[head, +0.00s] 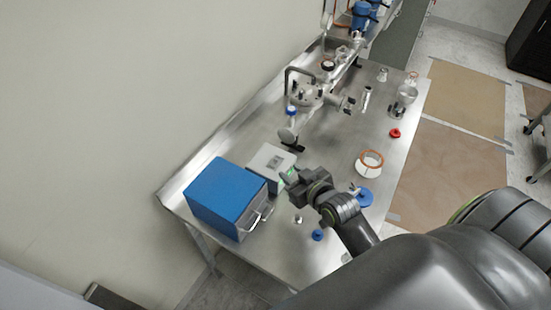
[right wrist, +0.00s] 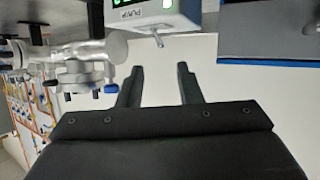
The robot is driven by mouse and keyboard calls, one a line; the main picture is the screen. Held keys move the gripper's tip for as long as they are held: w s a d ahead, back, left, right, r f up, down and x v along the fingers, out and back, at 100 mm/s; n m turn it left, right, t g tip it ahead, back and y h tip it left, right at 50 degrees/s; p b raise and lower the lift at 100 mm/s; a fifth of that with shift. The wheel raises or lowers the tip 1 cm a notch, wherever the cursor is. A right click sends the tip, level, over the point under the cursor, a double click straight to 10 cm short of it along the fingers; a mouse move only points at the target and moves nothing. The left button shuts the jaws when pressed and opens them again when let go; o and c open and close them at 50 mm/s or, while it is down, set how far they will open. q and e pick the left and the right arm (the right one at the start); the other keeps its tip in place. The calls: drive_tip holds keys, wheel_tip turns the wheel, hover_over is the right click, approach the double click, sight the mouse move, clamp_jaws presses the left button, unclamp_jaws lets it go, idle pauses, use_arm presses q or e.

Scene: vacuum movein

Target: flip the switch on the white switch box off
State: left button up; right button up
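In the right wrist view the switch box (right wrist: 143,17) is at the top edge, partly cut off, with a PUMP label and green lights. A small metal switch lever (right wrist: 158,39) sticks out from its lower edge. My right gripper (head: 286,178) is close to the switch box on its right side. In the right wrist view its two fingers (right wrist: 160,70) are apart with nothing between them, and the lever is just beyond their tips. My left gripper is not seen.
The blue box (head: 222,195) with a metal handle is just left of the switch box. Metal vacuum fittings (head: 310,95) stand behind. A ring-topped white part (head: 370,162), a blue disc (head: 364,197) and a red knob (head: 394,133) lie to the right.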

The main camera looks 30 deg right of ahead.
sight(274, 160)
drive_tip(key=p+x, duration=0.1)
drive_tip(key=x, duration=0.6)
drive_tip(key=shift+w+f, duration=0.15)
drive_tip(key=shift+w, duration=0.15)
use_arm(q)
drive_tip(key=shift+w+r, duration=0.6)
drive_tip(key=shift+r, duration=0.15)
use_arm(e)
drive_tip(key=shift+x, duration=0.8)
clamp_jaws()
